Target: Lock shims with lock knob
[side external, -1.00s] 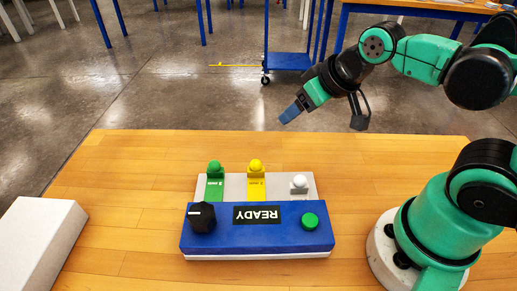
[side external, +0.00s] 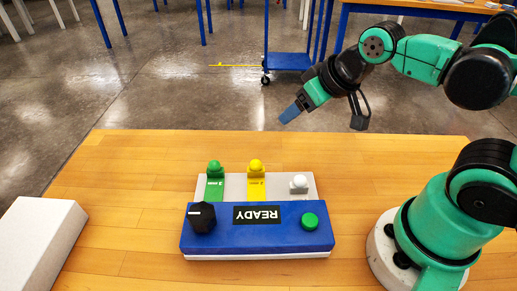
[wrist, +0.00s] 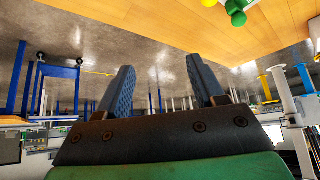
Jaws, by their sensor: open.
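A blue control box (side external: 270,240) with a grey back plate (side external: 232,187) sits on the wooden table. A black lock knob (side external: 202,218) with a white mark is at its left end. The green shim's knob (wrist: 237,12) shows at the top of that view.
The box also carries a display reading READY (side external: 258,215) and a green button (side external: 310,220). A white block (side external: 38,245) lies at the table's left. The wooden table (side external: 130,180) is bare between block and box. A blue cart stands on the floor behind.

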